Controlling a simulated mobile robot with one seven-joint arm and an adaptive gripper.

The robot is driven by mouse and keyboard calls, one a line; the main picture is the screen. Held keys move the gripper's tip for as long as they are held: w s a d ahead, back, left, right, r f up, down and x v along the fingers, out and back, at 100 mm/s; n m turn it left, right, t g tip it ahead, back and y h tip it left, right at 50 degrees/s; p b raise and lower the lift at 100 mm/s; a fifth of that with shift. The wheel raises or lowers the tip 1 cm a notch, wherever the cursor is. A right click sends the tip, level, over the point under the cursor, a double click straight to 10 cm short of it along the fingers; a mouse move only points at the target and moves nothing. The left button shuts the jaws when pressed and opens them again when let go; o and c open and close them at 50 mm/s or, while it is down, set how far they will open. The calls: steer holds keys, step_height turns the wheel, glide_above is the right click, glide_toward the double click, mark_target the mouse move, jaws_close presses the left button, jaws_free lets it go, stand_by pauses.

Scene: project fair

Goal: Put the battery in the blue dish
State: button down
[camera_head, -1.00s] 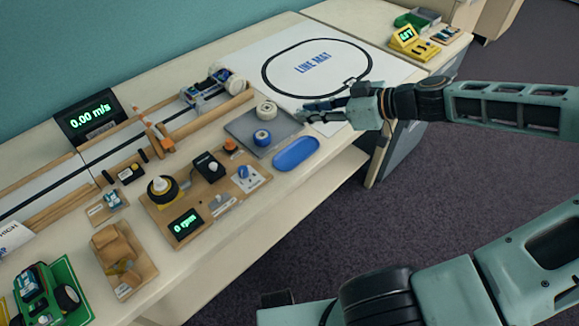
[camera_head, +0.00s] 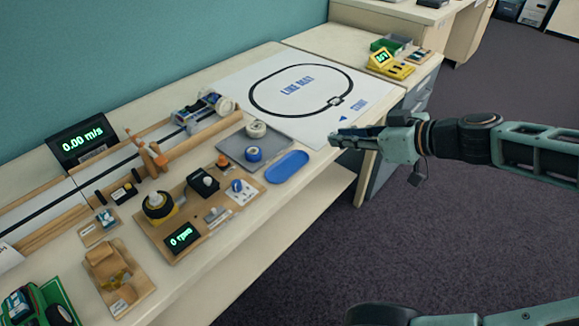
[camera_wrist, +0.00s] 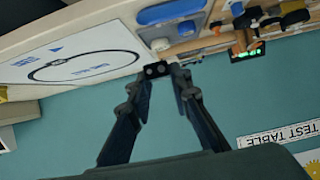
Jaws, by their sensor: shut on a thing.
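The blue dish (camera_head: 287,166) is a shallow oval lying near the front edge of the table, right of the grey tray. It also shows upside down at the top of the wrist view (camera_wrist: 172,11). My gripper (camera_head: 334,138) is to the right of the dish and apart from it, by the table's front edge. In the wrist view its fingers are closed on a small dark block with two round terminals, the battery (camera_wrist: 156,70). In the head view the battery cannot be made out at the fingertips.
A grey tray (camera_head: 237,150) left of the dish carries a white roll (camera_head: 256,129) and a blue roll (camera_head: 253,154). A wooden board with a wheel and rpm display (camera_head: 181,238) stands further left. The line mat (camera_head: 300,117) lies flat behind my gripper.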

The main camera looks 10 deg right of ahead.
steer(key=w+a+f+b, duration=0.2)
steer(key=a+f, duration=0.1)
steer(key=w+a+f+b, duration=0.2)
steer(key=a+f, duration=0.1)
steer(key=w+a+f+b, duration=0.2)
steer(key=w+a+f, duration=0.1)
steer(key=a, duration=0.1)
steer(key=shift+w+a+f, duration=0.1)
steer(key=shift+w+f, duration=0.05)
steer(key=shift+w+a+f+b, duration=0.1)
steer(key=shift+f+b, duration=0.9)
steer(key=shift+f, duration=0.6)
steer(key=shift+f, duration=0.2)
steer(key=c, duration=1.8)
jaws_free()
steer(key=shift+o, duration=0.2)
steer(key=shift+r, duration=0.1)
